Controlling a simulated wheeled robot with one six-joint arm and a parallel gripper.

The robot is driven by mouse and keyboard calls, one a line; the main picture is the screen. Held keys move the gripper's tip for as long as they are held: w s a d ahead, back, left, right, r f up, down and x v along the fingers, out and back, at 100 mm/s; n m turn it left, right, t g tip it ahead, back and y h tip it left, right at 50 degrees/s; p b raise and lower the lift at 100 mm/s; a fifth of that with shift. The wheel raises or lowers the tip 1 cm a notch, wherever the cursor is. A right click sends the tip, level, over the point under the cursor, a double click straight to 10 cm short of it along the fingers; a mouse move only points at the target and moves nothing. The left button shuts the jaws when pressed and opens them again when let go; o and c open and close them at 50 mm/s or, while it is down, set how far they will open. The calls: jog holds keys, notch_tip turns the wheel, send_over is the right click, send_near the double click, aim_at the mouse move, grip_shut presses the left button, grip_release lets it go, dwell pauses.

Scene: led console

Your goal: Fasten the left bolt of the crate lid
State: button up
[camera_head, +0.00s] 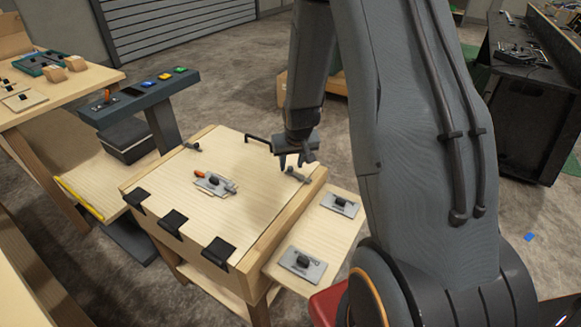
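The crate lid (245,185) is a pale wooden panel lying flat and closed on the crate. A small grey bolt (192,146) sits at the lid's far left edge. A second small grey bolt (297,174) sits near the far right corner. My gripper (293,164) points down over the far right part of the lid, just above and behind this second bolt. Its fingers look spread with nothing between them; contact with the bolt cannot be made out. The far left bolt is clear of my gripper.
A latch plate with an orange tip (214,183) lies mid-lid. Black hinges (172,222) line the near edge. A black handle (257,139) stands at the far edge. A side shelf (325,226) holds two latch plates. A button console (140,97) stands at left.

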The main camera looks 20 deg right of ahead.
jog(key=shift+w+f, duration=0.25)
jog(key=shift+f, duration=0.4)
jog(key=shift+c, duration=0.4)
